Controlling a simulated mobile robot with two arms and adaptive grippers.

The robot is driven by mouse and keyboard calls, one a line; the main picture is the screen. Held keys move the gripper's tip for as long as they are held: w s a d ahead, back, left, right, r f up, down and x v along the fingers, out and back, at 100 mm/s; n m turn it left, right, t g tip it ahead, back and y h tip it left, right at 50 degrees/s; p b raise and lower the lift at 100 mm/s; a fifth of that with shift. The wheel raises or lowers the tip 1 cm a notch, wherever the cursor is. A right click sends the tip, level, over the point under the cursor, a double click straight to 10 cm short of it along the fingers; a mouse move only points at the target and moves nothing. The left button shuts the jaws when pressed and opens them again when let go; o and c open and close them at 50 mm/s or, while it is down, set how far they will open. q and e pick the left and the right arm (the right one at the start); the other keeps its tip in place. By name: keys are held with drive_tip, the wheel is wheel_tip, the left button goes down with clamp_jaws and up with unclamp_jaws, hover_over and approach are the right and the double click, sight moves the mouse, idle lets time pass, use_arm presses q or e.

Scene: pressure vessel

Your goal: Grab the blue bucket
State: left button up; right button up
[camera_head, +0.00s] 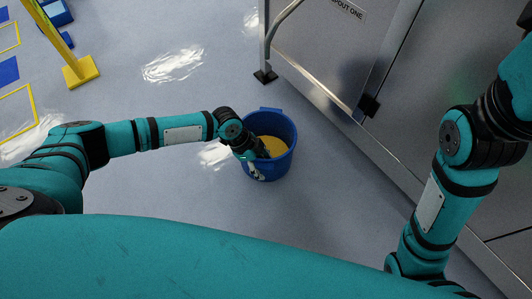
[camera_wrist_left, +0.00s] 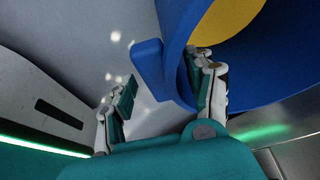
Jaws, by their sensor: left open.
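The blue bucket (camera_head: 284,163) stands upright on the floor beside the metal vessel, with yellow contents (camera_head: 271,146) inside. My left gripper (camera_head: 260,160) is at the bucket's near left rim, open. In the left wrist view, one finger overlaps the bucket's inner side and the other is outside, apart from the wall. The bucket's rim and a blue side tab (camera_wrist_left: 148,68) show between the fingers. Whether the inner finger touches the wall I cannot tell. My right arm rises at the right, and its gripper is out of view.
The metal vessel (camera_head: 330,62), with a leg (camera_head: 264,50) and lower edge, is close behind and right of the bucket. A yellow post base (camera_head: 80,71) stands at the upper left.

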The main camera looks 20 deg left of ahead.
use_arm(q)
clamp_jaws()
idle(0.3)
drive_tip(key=shift+r, duration=0.25)
